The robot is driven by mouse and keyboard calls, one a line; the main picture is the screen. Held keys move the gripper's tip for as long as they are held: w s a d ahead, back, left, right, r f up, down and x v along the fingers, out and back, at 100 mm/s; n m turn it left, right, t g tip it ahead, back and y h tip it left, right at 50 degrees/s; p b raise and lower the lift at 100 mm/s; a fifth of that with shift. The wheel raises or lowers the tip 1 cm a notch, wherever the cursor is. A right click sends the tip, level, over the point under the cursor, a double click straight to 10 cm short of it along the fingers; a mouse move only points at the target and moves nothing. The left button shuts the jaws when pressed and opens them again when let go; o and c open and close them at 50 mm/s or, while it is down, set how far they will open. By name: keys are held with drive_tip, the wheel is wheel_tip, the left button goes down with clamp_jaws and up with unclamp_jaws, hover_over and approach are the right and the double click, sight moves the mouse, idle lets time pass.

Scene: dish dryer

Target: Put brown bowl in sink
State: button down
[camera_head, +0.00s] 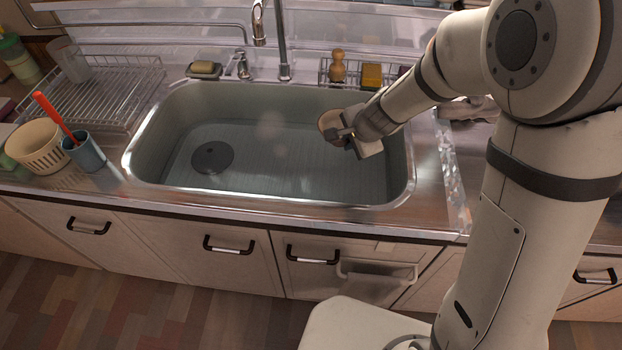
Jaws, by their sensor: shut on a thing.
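The sink (260,170) is a wide grey basin set in the metal counter, with a round dark drain cover at its left. My gripper (345,134) is above the right part of the basin. It is shut on the brown bowl (328,121), which is small and tan-brown and appears tilted. Part of the bowl is hidden behind the gripper. I cannot tell exactly how high the bowl is above the basin floor.
A wire dish rack (95,95), a cream basket (37,148) and a blue cup (84,152) with a red-handled item stand left of the sink. The faucet (281,45) rises behind it. The basin's middle is clear.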

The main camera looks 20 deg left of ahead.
wheel_tip(320, 180, down, 16)
drive_tip(key=b, duration=1.3)
drive_tip(key=shift+r, duration=0.15)
drive_tip(key=shift+s, duration=0.1)
drive_tip(key=c, duration=1.5)
unclamp_jaws()
